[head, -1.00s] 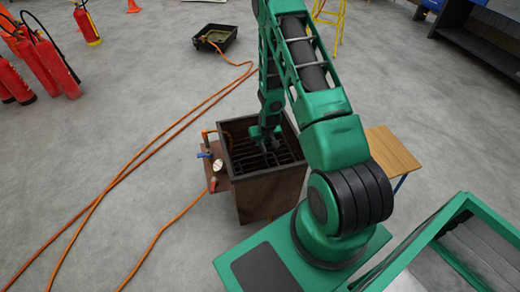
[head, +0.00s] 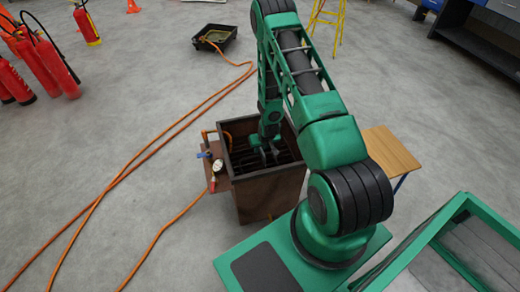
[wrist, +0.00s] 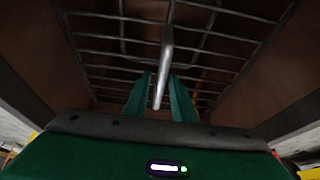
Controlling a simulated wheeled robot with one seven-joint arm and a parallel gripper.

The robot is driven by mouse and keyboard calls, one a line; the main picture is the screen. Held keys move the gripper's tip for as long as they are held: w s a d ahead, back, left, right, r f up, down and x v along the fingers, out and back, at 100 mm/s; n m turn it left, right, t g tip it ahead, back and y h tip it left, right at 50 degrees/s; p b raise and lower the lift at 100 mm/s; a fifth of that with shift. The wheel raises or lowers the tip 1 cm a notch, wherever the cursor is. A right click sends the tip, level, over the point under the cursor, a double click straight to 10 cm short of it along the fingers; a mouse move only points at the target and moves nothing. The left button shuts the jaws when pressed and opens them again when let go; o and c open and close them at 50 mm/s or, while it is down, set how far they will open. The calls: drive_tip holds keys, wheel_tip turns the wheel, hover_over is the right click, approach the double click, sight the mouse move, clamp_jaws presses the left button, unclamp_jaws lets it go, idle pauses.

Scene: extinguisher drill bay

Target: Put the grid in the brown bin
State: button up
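The brown bin (head: 268,194) is an open-topped box beside my base in the head view; its brown inner wall (wrist: 40,70) shows in the wrist view. The grid (wrist: 110,53), a rack of thin metal bars, lies inside the bin, below its rim; its depth is hard to judge. A pale upright bar (wrist: 165,50) rises from the grid. My gripper (head: 269,157) points down into the bin. In the wrist view its two green fingers (wrist: 160,76) stand apart on either side of the upright bar, with narrow gaps visible. Part of the grid is hidden by my gripper.
A side shelf (head: 213,170) with small fittings is on the bin's left. Orange hoses (head: 150,150) run over the floor. A small wooden table (head: 388,150) stands right, red extinguishers (head: 38,62) at far left, a black tray (head: 215,40) behind.

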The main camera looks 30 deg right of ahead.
drive_tip(key=shift+r, duration=0.1)
drive_tip(key=s+r+g, duration=0.1)
drive_tip(key=s+r, duration=0.4)
drive_tip(key=r, duration=0.7)
drive_tip(key=s+d+r+m, duration=0.1)
drive_tip(key=s+r, duration=0.4)
drive_tip(key=r, duration=0.6)
drive_tip(key=s+r+g, duration=0.1)
drive_tip(key=s+r, duration=0.4)
drive_tip(key=r, duration=0.7)
drive_tip(key=s+a+r+m+g, duration=0.1)
drive_tip(key=s+a+r, duration=0.2)
drive_tip(key=s+r, duration=0.4)
drive_tip(key=s+a+r+m+g+y, duration=0.1)
drive_tip(key=s+a+r, duration=0.2)
drive_tip(key=s+r, duration=0.4)
drive_tip(key=s, duration=0.7)
drive_tip(key=shift+s+r, duration=0.15)
drive_tip(key=shift+r, duration=0.05)
